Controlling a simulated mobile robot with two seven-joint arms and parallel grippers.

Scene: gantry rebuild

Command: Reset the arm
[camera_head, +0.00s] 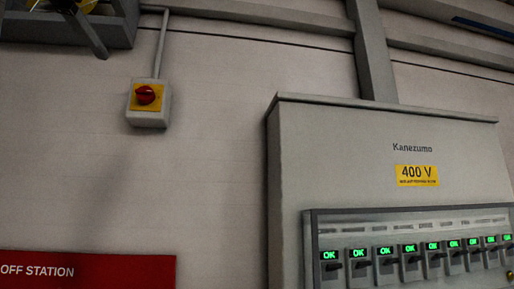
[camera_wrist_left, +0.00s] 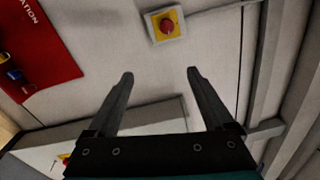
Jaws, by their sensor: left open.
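My left gripper (camera_wrist_left: 160,72) shows in the left wrist view with its two dark fingers apart and nothing between them. Its fingers point toward the pale wall and stand apart from it in the picture. Beyond the fingertips is a rotary switch (camera_wrist_left: 166,25) with a red knob on a yellow plate. The same rotary switch (camera_head: 147,100) hangs on the wall in the head view, under a conduit. I cannot make out my left gripper clearly in the head view. My right gripper is in neither view.
A grey cabinet (camera_head: 345,150) marked Kanezumo and 400 V, with a row of breakers (camera_head: 410,262) showing green OK, stands at right. A red board (camera_head: 90,270) is at lower left, also in the wrist view (camera_wrist_left: 48,62). A grey box (camera_head: 25,30) is at upper left.

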